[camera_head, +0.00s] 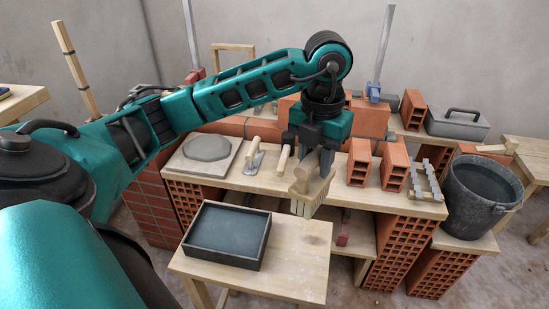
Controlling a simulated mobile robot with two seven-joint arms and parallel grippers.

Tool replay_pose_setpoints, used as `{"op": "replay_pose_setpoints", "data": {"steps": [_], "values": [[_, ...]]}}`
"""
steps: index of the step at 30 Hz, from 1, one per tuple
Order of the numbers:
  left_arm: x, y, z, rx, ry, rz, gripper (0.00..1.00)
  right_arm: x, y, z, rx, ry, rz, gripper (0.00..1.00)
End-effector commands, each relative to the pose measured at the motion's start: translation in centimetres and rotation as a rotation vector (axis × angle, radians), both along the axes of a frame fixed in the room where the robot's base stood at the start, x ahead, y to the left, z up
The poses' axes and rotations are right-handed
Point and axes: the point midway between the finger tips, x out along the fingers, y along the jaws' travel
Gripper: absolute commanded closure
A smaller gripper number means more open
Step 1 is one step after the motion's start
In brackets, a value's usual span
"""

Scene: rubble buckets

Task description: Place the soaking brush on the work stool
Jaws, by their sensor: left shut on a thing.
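The soaking brush (311,193) has a pale wooden body and light bristles pointing down. My left gripper (318,165) points down and is shut on it. The brush hangs in front of the plank bench, over the back right part of a low wooden stool-like table (295,265), which looks like the work stool. I see its bristles apart from the table top, though the exact height is hard to judge. The gripper hides part of the brush's upper end. My right gripper is out of view.
A dark tray of water (228,232) covers the left part of the low table; its right part is bare. Behind is a plank bench (395,202) with bricks (393,167), trowels and a stone slab (207,148). A black bucket of water (481,197) stands at right.

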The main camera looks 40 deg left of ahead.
Motion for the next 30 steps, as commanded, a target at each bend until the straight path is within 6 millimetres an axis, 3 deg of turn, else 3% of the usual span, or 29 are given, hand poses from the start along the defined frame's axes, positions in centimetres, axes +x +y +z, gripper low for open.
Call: {"op": "replay_pose_setpoints", "data": {"steps": [5,18,30], "values": [[-0.1,0.0,-2.5,0.0,0.005,0.002,1.0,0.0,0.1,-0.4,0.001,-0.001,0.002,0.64],[-0.1,0.0,-13.8,0.0,0.003,-0.001,1.0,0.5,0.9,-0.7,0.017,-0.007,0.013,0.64],[0.0,-0.1,-17.7,0.0,0.001,-0.002,1.0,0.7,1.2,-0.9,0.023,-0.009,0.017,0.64]]}}
